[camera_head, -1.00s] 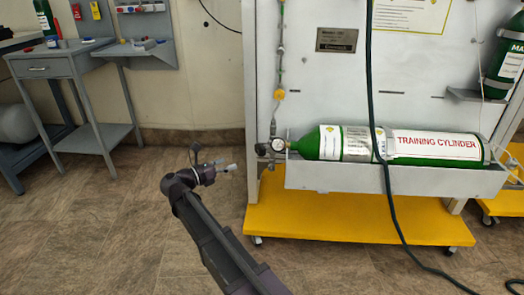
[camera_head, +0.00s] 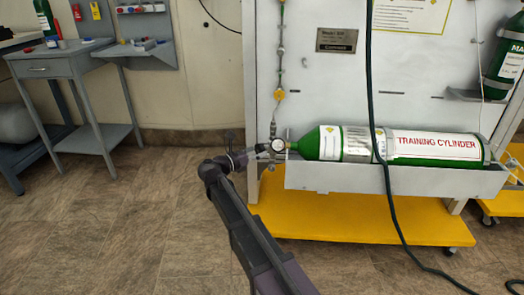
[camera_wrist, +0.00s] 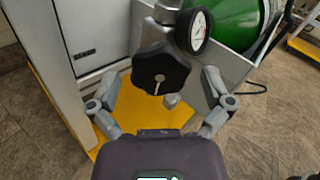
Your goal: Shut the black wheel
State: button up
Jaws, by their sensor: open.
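The black wheel (camera_wrist: 160,72) is a lobed knob with a light pointer mark on its face, in the middle of the wrist view. It sits on the fitting beside a round white gauge (camera_wrist: 199,30), and the gauge also shows in the head view (camera_head: 278,145). My gripper (camera_wrist: 163,101) is open, with one finger on each side below the wheel in the wrist view. The wheel appears between and just beyond the fingers; no contact shows. In the head view my gripper (camera_head: 262,152) is at the left end of the green training cylinder (camera_head: 330,143), and the wheel is hard to make out.
The cylinder lies in a grey trough (camera_head: 330,178) on a white panel (camera_head: 320,75) over a yellow base (camera_head: 350,220). A dark hose (camera_head: 384,185) hangs in front of it. A grey side table (camera_head: 70,68) stands at the left. The floor between is clear.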

jog(key=shift+x, duration=0.8)
jog(key=c, duration=1.1)
